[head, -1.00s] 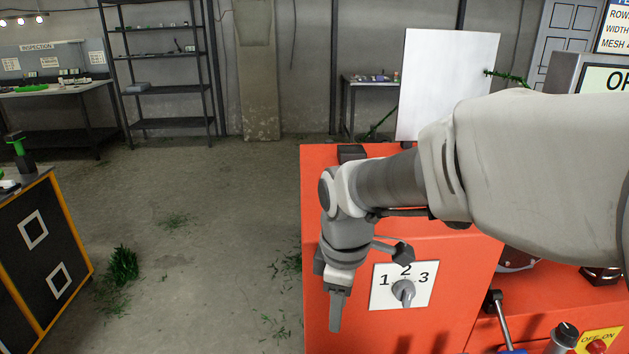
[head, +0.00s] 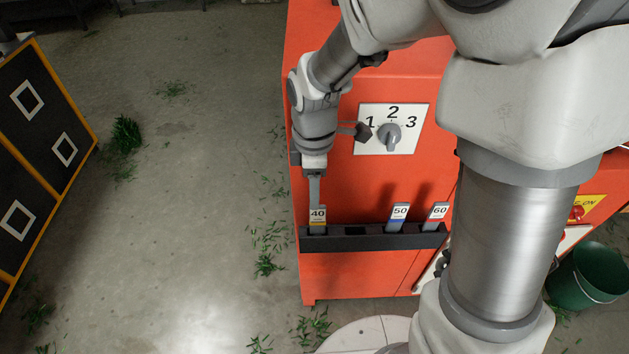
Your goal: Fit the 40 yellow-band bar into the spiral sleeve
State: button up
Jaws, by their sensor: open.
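The 40 bar (head: 318,217) has a white label and a yellow band. It stands upright in the left slot of a dark rack (head: 370,243) on the front of the red machine. My gripper (head: 315,203) points straight down over the bar's top and is open. Its fingers overlap the upper edge of the label in this view, and I cannot tell whether they touch the bar. The spiral sleeve is not visible.
A 50 bar (head: 398,217) with a blue band and a 60 bar (head: 436,216) stand to the right in the rack. A numbered dial (head: 389,137) is on the red machine (head: 340,275) above. A green bucket (head: 588,274) stands right. The floor at left is open.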

notch_tip(320, 180, down, 4)
jog(key=shift+r, duration=0.2)
jog(key=b, duration=0.2)
send_over(317, 232)
jog(key=shift+w+d+f, duration=0.1)
jog(key=shift+w+f, duration=0.05)
jog(key=shift+f, duration=1.15)
jog(key=shift+w+f, duration=0.1)
jog(key=shift+f, duration=1.2)
jog(key=shift+c, duration=0.3)
grip_shut()
